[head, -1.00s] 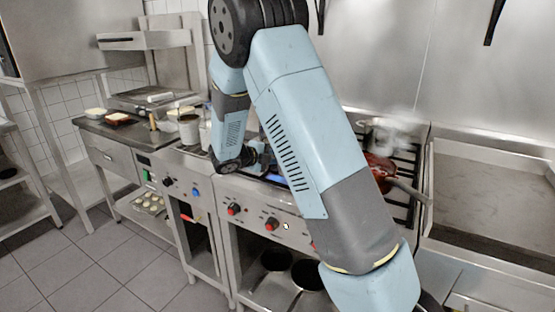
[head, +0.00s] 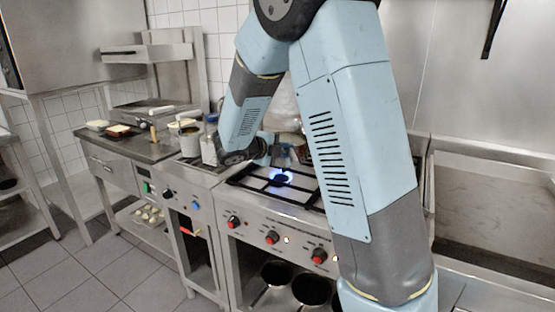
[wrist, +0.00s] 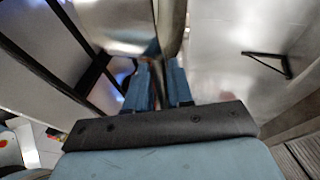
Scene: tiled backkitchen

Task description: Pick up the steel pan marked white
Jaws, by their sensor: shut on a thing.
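My gripper (wrist: 157,85) is shut on the handle (wrist: 157,50) of a shiny steel pan (wrist: 115,20), seen at the top of the wrist view. Only part of the pan shows there, and no white mark is visible. In the head view my gripper (head: 272,152) is above the left part of the stove, near a burner with a blue flame. A pale, blurred grey shape (head: 284,100) shows behind my arm, above the gripper; I cannot tell whether it is the pan or steam.
The stove (head: 250,205) has black grates and red knobs; my arm hides much of its right part. A counter (head: 150,148) with food and small containers stands at left. A steel basin or griddle (head: 500,205) lies at right. A wall bracket (wrist: 268,62) shows in the wrist view.

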